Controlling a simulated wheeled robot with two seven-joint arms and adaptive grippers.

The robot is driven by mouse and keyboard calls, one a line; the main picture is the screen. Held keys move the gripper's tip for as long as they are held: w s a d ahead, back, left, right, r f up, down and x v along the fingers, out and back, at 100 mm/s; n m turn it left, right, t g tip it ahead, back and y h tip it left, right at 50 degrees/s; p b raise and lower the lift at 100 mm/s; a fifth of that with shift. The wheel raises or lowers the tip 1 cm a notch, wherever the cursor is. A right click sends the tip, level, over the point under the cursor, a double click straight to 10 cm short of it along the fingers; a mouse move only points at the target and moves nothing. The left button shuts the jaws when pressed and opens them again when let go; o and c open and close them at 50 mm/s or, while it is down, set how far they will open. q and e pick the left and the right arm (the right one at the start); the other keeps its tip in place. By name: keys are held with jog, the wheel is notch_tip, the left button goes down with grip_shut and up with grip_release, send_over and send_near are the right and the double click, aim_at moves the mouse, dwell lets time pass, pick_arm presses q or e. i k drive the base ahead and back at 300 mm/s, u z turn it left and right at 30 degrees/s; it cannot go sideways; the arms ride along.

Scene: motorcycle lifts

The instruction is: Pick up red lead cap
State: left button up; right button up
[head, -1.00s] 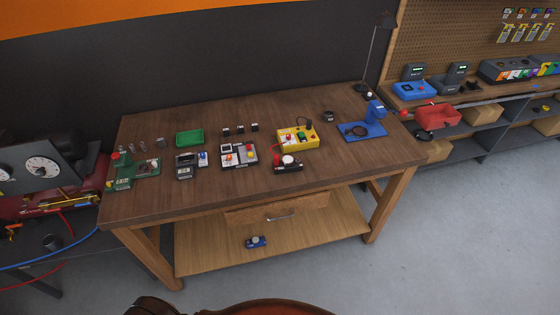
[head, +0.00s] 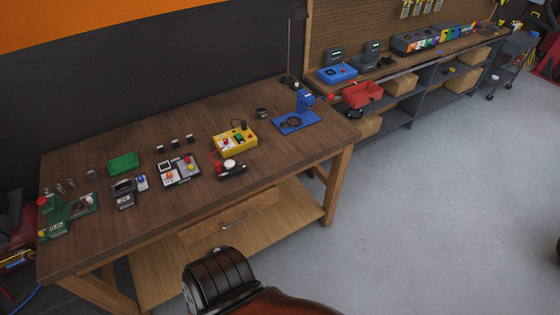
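No part is clearly recognisable as the red lead cap at this size. Several small red parts show in the head view. One is a red piece (head: 218,166) on the black device (head: 232,173) near the table's front edge. Another is a red knob (head: 41,201) on the green device (head: 62,217) at the table's left end. A small red ball-like piece (head: 330,97) shows by the edge of the back bench. Neither of my grippers is in view.
The wooden table (head: 110,215) also holds a green tray (head: 123,163), a yellow box (head: 234,140) and a blue stand (head: 296,123). A black and brown rounded object (head: 218,280) is close in front. Grey floor (head: 440,220) is clear at the right.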

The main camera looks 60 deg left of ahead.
aim_at(218, 166)
jog(key=z, duration=0.5)
jog(key=k, duration=1)
jog(key=u, duration=0.75)
